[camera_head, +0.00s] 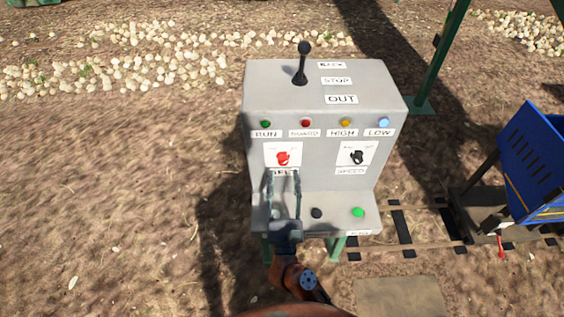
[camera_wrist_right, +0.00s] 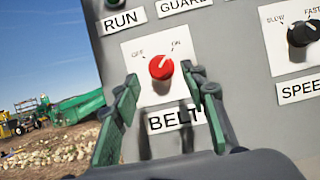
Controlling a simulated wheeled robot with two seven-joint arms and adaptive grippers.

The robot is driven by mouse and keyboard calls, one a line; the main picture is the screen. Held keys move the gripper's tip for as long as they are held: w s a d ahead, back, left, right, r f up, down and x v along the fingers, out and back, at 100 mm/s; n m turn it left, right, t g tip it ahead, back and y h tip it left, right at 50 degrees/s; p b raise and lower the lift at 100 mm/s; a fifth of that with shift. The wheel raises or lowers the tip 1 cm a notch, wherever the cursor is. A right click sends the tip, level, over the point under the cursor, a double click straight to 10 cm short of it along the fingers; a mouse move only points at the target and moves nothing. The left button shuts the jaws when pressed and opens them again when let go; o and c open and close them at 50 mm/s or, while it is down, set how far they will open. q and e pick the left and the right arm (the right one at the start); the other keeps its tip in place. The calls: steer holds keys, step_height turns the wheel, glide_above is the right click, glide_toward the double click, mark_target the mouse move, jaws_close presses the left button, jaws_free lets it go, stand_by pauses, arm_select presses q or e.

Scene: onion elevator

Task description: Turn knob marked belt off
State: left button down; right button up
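The red belt knob (camera_head: 283,158) sits on a white plate on the front of the grey control box, above the BELT label. In the right wrist view the knob (camera_wrist_right: 161,67) has OFF printed at its upper left and ON at its upper right; its pale mark seems to lean toward ON. My right gripper (camera_head: 284,174) is in front of the panel just below the knob. Its green fingers (camera_wrist_right: 161,80) are spread, one on each side of the knob's lower part, with nothing visible between them touching. My left gripper is not in view.
The black speed knob (camera_head: 357,157) is to the right on the same panel. A black lever (camera_head: 302,65) stands on top. Black (camera_head: 316,213) and green (camera_head: 358,212) buttons are on the lower ledge. A blue cart (camera_head: 535,160) stands at the right.

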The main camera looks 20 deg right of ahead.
mark_target(284, 164)
steer(key=x, duration=0.3)
steer(key=shift+w+d+r, duration=0.1)
steer(key=shift+w, duration=0.25)
steer(key=shift+w+d+r, duration=0.1)
steer(key=shift+w, duration=0.25)
steer(key=c, duration=0.7)
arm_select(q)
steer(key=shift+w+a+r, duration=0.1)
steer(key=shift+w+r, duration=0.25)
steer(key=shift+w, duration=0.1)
arm_select(e)
jaws_close()
